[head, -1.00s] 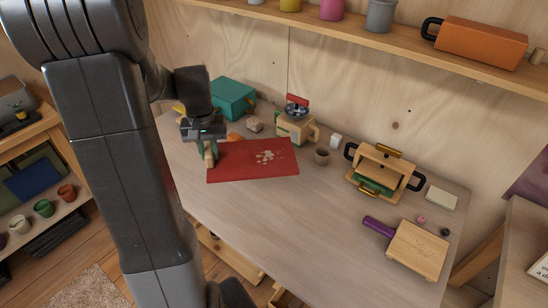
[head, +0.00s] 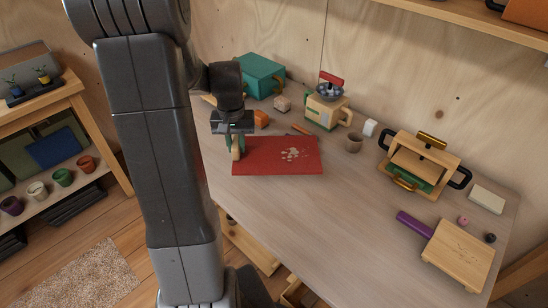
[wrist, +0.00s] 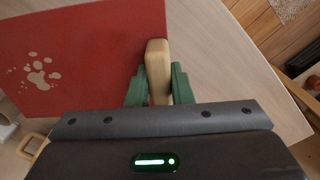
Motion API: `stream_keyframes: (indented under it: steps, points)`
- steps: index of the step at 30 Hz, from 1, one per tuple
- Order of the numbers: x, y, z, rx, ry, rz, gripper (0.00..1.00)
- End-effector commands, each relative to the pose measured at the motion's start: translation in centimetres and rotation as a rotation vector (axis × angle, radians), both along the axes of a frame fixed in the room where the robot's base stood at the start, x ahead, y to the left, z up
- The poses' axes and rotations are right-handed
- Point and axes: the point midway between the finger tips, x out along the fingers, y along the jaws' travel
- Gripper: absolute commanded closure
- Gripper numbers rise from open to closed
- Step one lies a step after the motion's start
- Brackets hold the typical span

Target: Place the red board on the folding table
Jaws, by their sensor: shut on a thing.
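My gripper (head: 236,150) is shut on the pale wooden handle (wrist: 158,72) of the red board (head: 262,158). The board is flat, with a pale paw-like mark, and extends to the right of my gripper in the head view. In the wrist view the red board (wrist: 90,40) fills the upper left, with the green fingers on either side of its handle. The board lies over the left part of a light wood-topped table (head: 345,220). I cannot tell whether it touches the top, nor whether this is the folding table.
Behind the board are a teal box (head: 262,75), a blender-like toy (head: 325,105) and a brown cup (head: 354,143). A wooden press (head: 420,165), a purple-handled board (head: 458,255) and a pale block (head: 486,200) stand right. The table's front middle is clear. Shelves (head: 45,180) stand left.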

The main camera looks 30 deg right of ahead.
Motion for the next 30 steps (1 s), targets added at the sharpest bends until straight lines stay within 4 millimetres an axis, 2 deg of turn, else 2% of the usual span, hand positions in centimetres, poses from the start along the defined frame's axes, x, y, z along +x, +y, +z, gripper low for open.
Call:
stream_keyframes:
  steps: [1, 4, 11, 18, 29, 30]
  points:
    - [-0.1, 0.0, -1.2, 0.002, 0.006, 0.0, 1.0]
    - [-0.1, 0.0, -2.9, 0.002, 0.006, 0.0, 1.0]
    - [-0.1, 0.0, -4.9, 0.001, 0.004, 0.0, 1.0]
    - [-0.1, 0.0, -7.9, 0.001, 0.004, 0.0, 1.0]
    - [0.0, 0.0, -8.5, 0.0, 0.001, 0.0, 1.0]
    - [0.0, 0.0, -8.4, 0.0, 0.001, 0.0, 0.76]
